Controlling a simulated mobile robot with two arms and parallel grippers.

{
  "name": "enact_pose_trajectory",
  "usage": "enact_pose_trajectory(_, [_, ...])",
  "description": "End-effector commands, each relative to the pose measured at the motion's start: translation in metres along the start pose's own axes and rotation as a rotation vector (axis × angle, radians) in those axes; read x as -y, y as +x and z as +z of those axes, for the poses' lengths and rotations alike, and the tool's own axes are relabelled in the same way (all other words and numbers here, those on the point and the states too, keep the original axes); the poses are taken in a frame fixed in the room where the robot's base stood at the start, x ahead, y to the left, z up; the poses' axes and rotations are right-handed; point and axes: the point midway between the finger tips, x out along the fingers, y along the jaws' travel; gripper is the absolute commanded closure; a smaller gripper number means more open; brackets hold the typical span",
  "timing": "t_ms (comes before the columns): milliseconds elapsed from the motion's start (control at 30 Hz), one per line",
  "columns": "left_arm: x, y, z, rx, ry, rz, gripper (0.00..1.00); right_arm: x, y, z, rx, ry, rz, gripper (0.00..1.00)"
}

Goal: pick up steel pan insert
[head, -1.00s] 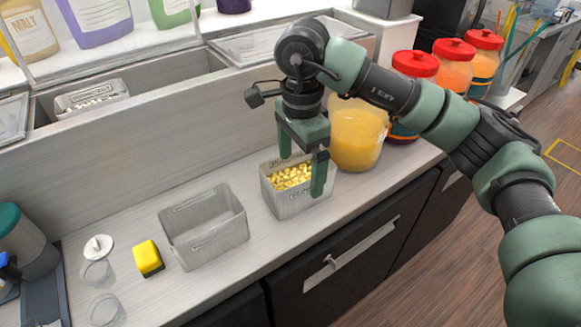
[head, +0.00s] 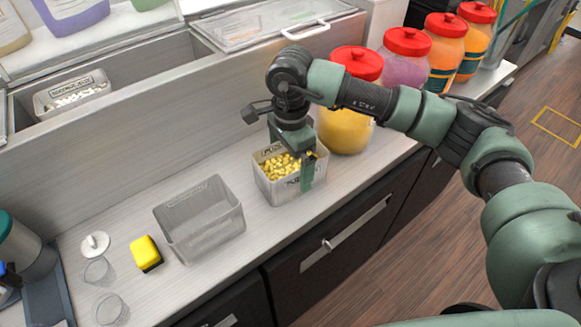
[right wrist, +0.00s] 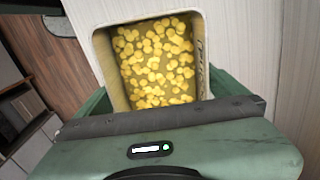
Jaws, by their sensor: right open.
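A light grey pan insert (head: 263,187) full of yellow pieces (head: 280,166) stands upright on the counter in the head view. In the right wrist view the same pan (right wrist: 104,60) lies just beyond my gripper body, with the yellow pieces inside. My right gripper (head: 291,168) is open and pointed down at this pan. One finger is in front of its near wall and the other is at the far side, its tip hidden. I cannot tell whether the fingers touch the walls. A second, empty grey pan (head: 207,234) stands to the left. My left gripper is not in view.
A jar with a red lid (head: 345,130) stands close behind the filled pan, with more jars to its right. The counter's front edge is near, above dark drawers (head: 330,245).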

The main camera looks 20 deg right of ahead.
Motion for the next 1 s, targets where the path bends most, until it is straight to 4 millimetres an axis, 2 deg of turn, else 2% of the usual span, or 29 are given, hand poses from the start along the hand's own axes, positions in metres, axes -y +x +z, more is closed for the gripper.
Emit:
enact_pose_trajectory(133, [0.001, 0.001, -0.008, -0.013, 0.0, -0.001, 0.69, 0.0, 0.001, 0.0, 0.0, 0.0, 0.0, 0.0])
enact_pose_trajectory(167, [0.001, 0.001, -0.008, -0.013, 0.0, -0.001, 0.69, 0.0, 0.001, 0.0, 0.0, 0.0, 0.0, 0.03])
enact_pose_trajectory(400, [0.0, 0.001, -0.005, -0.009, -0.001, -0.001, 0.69, 0.0, 0.0, 0.0, 0.0, 0.001, 0.0, 0.7])
enact_pose_trajectory(467, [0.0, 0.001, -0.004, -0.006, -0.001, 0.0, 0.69, 0.0, 0.0, 0.0, 0.0, 0.001, 0.0, 0.86])
enact_pose_trajectory(767, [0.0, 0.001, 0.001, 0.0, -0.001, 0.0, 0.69, 0.001, -0.003, 0.0, 0.001, 0.001, -0.004, 0.86])
enact_pose_trajectory(1000, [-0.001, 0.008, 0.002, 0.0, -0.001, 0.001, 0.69, 0.002, -0.023, 0.0, 0.0, 0.001, -0.007, 0.86])
